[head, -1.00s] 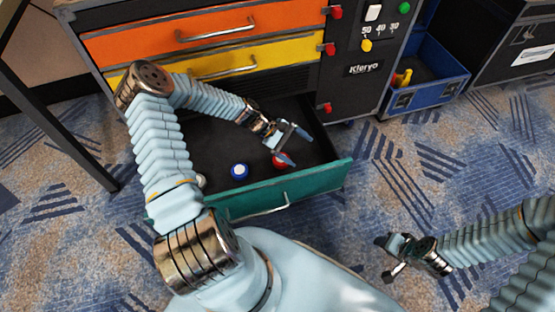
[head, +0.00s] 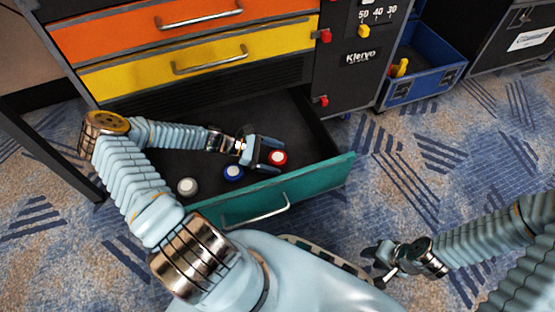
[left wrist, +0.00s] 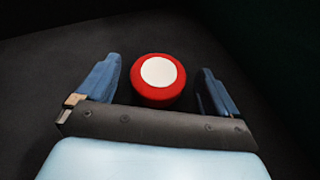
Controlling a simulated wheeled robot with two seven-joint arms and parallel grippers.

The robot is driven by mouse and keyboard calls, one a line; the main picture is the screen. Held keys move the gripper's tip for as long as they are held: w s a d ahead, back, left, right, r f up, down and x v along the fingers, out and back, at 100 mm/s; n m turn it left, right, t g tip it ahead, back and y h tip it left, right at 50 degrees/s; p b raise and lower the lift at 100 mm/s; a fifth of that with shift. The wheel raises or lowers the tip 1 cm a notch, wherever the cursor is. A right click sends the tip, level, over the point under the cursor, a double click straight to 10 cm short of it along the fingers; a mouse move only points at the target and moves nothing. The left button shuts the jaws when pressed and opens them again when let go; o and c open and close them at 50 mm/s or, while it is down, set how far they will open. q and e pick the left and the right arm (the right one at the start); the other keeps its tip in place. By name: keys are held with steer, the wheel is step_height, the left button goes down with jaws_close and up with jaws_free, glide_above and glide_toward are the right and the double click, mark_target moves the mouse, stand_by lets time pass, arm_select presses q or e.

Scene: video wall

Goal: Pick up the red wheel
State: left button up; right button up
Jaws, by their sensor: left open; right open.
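The red wheel (head: 278,158) has a white centre and lies on the dark floor of the open teal drawer (head: 318,181). My left gripper (head: 270,156) is inside the drawer, low, with its fingers pointing at the wheel. In the left wrist view the red wheel (left wrist: 158,81) sits between the two blue fingers of my left gripper (left wrist: 160,82), with a gap on each side. That gripper is open and holds nothing. My right gripper (head: 379,265) is open and empty above the carpet, outside the drawer at the right.
A blue wheel (head: 233,173) and a white wheel (head: 188,187) lie in the drawer left of the red one. The yellow drawer (head: 130,75) and orange drawer (head: 100,40) above are shut. A blue crate (head: 436,84) stands at the right on the carpet.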

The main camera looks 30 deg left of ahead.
arm_select(q)
steer(key=c, duration=1.2)
steer(key=shift+r, duration=0.1)
